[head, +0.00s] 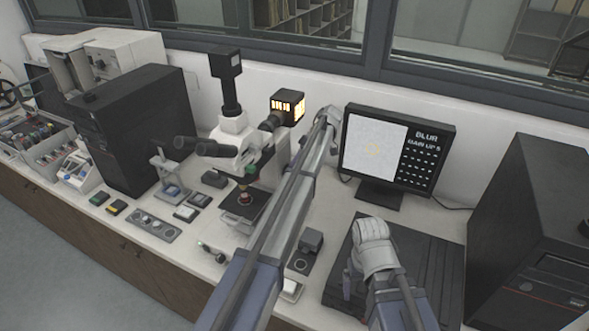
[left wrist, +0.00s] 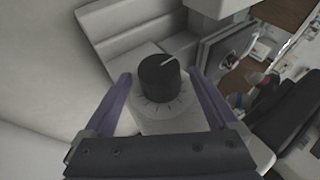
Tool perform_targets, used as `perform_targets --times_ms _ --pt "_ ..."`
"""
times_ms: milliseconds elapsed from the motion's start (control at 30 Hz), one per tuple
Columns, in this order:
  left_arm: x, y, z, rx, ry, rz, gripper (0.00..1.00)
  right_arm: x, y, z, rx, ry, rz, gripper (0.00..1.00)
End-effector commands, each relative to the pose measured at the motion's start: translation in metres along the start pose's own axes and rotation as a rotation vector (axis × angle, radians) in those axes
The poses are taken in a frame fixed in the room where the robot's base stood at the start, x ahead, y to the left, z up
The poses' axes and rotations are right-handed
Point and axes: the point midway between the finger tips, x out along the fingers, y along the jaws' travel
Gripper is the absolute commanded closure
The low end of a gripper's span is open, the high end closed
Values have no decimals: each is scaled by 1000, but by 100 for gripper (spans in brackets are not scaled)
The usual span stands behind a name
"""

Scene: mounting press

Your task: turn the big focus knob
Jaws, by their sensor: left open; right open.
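The big focus knob (left wrist: 160,76) is a dark round cylinder with a white pointer line on its top. It stands on a pale plate with dial marks, in the left wrist view. My left gripper (left wrist: 160,82) is open, one purple finger on each side of the knob, with a gap visible on both sides. In the head view my left arm crosses the middle, and I cannot make out the knob or the left fingertips there. The microscope (head: 233,138) stands left of that arm. My right gripper (head: 352,283) is low in the head view, over a black case; its fingers are hard to see.
A monitor (head: 398,148) reading "BLUR" stands behind. A black computer tower (head: 137,125) stands left, and another black box (head: 530,230) stands right. Small devices lie on the front of the white bench (head: 175,258). The black case (head: 435,262) lies beneath my right arm.

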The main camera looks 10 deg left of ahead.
Motion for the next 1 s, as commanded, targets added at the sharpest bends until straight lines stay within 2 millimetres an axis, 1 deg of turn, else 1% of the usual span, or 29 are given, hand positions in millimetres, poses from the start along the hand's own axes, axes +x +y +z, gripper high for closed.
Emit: perform_targets --times_ms 167,400,533,667,900,1000 --pt "-19 -1 -2 1 0 0 7 -16 2 1 0 0 0 7" --pt "-56 -2 -2 2 0 0 7 -46 4 3 4 0 -1 7" --pt "-72 -2 -1 1 1 2 7 -58 5 3 7 0 -2 7" --pt "-76 0 0 1 0 4 7 -61 6 4 9 0 -2 7" --pt "-75 0 0 1 1 4 7 -60 6 4 9 0 -2 7" --pt "-71 -6 1 -8 5 30 7 -62 6 4 9 0 -2 7"
